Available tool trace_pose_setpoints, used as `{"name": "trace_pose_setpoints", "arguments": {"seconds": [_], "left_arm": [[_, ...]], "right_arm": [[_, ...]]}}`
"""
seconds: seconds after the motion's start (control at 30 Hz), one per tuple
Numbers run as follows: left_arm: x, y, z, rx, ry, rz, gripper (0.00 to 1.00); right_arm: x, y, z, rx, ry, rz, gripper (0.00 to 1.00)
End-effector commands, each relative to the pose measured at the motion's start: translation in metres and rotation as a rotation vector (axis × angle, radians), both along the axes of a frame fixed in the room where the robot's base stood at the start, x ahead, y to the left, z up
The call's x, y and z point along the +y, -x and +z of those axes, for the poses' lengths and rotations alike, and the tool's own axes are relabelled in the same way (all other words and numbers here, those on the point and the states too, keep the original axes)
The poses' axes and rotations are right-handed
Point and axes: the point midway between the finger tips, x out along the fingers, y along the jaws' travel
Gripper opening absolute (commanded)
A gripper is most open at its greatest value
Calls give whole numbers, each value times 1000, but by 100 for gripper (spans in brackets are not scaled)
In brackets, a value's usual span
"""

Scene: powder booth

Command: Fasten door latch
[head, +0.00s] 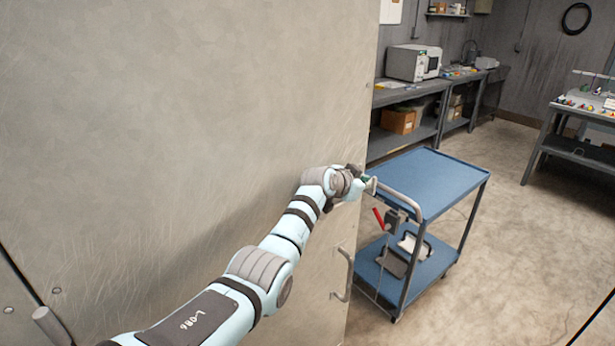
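A large beige door panel (190,110) fills the left and middle of the head view, its free edge running down near the centre. A curved grey pull handle (343,276) sits low near that edge. My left gripper (370,184) is at the door's edge, above this handle. My wrist largely hides its fingers, so I cannot tell whether they hold anything. Just right of the edge, a red lever (378,217) shows beside a small dark block (394,218). I cannot tell whether these belong to a latch or to the cart. My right gripper is out of view.
A blue two-shelf cart (440,172) stands close beyond the door's edge, with its grey push handle (402,199) near my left gripper. A workbench (408,92) with a white machine (413,62) lines the back. Another table (570,112) stands far right. Open floor lies at right.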

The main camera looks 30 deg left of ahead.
Motion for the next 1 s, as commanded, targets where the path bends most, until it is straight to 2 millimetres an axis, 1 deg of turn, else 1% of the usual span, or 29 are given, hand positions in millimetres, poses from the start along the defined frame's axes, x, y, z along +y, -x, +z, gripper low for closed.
{"name": "trace_pose_setpoints", "arguments": {"seconds": [0.17,0.27,0.37,0.5,0.57,0.7,0.8,0.9,1.0], "left_arm": [[-2,0,1,0,1,-2,0],[-3,-1,7,-1,1,-1,0],[-5,-1,21,0,0,1,0],[-10,-1,50,-1,1,6,0],[-9,8,56,-6,-2,5,0],[-9,32,85,-5,0,6,0],[-9,46,103,-4,0,6,0],[-9,54,113,-1,2,6,0],[-9,57,118,0,1,6,0]], "right_arm": [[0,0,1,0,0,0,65],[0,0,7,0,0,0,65],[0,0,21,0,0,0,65],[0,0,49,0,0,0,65],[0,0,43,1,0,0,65],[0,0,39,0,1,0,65],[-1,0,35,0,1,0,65],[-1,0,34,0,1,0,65],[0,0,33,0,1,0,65]]}}
